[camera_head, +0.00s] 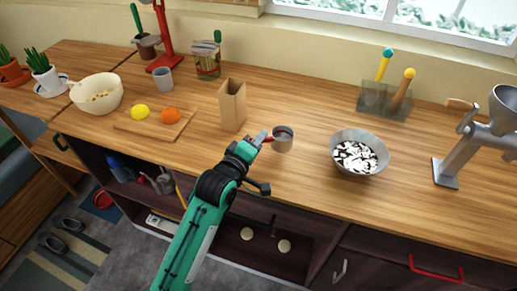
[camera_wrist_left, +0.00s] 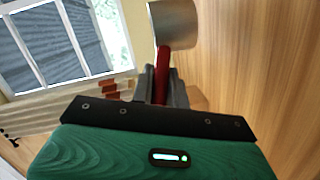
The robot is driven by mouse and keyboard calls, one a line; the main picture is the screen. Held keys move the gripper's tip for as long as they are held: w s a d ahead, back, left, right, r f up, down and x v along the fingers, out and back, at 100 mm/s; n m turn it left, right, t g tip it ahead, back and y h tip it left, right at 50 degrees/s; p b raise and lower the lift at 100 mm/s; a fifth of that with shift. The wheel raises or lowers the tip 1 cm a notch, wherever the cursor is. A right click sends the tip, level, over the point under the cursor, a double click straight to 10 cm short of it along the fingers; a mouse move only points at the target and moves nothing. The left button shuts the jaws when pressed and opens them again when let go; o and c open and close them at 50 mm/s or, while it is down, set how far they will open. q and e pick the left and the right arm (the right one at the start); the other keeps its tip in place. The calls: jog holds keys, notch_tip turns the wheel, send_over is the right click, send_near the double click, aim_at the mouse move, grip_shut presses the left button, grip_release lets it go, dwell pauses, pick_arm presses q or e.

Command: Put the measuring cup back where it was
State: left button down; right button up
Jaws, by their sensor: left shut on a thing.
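A metal measuring cup (camera_head: 283,140) with a red handle is at the front middle of the wooden counter in the head view. My left gripper (camera_head: 262,140) is shut on its red handle, at the cup's left side. In the left wrist view the silver cup (camera_wrist_left: 174,24) and its red handle (camera_wrist_left: 162,72) show between the fingers of my left gripper (camera_wrist_left: 161,84). The cup looks upright, on or just above the counter; I cannot tell which. My right gripper is not in view.
A bowl of dark and white pieces (camera_head: 359,154) stands right of the cup, and a paper bag (camera_head: 232,105) behind left. A grey grinder (camera_head: 472,145) is far right. A board (camera_head: 153,125) holds yellow and orange fruit. The counter (camera_head: 307,110) behind the cup is clear.

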pick_arm(q)
notch_tip(320, 180, down, 3)
jog(key=shift+r, duration=0.1)
jog(key=shift+f, duration=0.5)
jog(key=c, duration=1.4)
grip_release()
jog(key=shift+f, duration=0.1)
